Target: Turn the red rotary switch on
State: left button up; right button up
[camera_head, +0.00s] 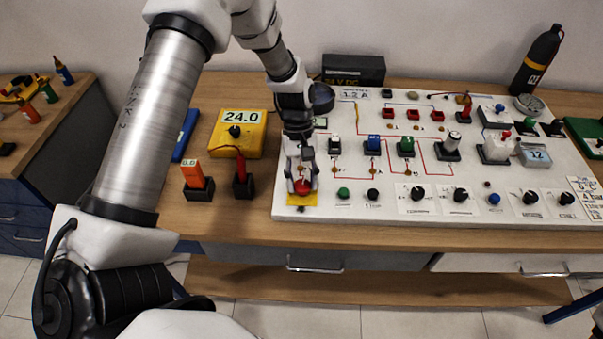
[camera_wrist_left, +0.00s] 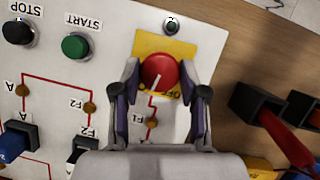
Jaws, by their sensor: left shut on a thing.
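The red rotary switch (camera_head: 302,187) sits on a yellow plate (camera_head: 296,200) at the front left corner of the white panel (camera_head: 400,205). In the left wrist view the round red knob (camera_wrist_left: 159,70) shows a white pointer line slanting down and slightly left. Part of a label, seemingly "OFF", shows beside the knob on the yellow plate (camera_wrist_left: 181,50). My left gripper (camera_head: 301,176) points down over the switch. In the wrist view its fingers (camera_wrist_left: 160,78) are on both sides of the knob and shut on it. My right gripper is not in view.
Green START (camera_wrist_left: 75,46) and black STOP (camera_wrist_left: 18,32) buttons stand beside the switch. A yellow meter reading 24.0 (camera_head: 238,134) and two black holders with an orange tester (camera_head: 196,176) and a red probe (camera_head: 242,180) are left of the panel. Many knobs crowd the panel.

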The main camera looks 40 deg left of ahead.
pick_arm(q)
jog(key=m+g+y+p, duration=0.1)
jog(key=m, duration=0.2)
jog(key=shift+d+m, duration=0.1)
jog(key=shift+m, duration=0.3)
jog(key=shift+m+y+p, duration=0.3)
jog(key=shift+m+y, duration=0.4)
jog(key=shift+m, duration=1)
jog(key=o, duration=1.1)
jog(key=shift+w, duration=0.1)
jog(key=v, duration=1.2)
jog(key=shift+w+d, duration=0.1)
jog(key=shift+w, duration=0.05)
jog(key=shift+f, duration=0.1)
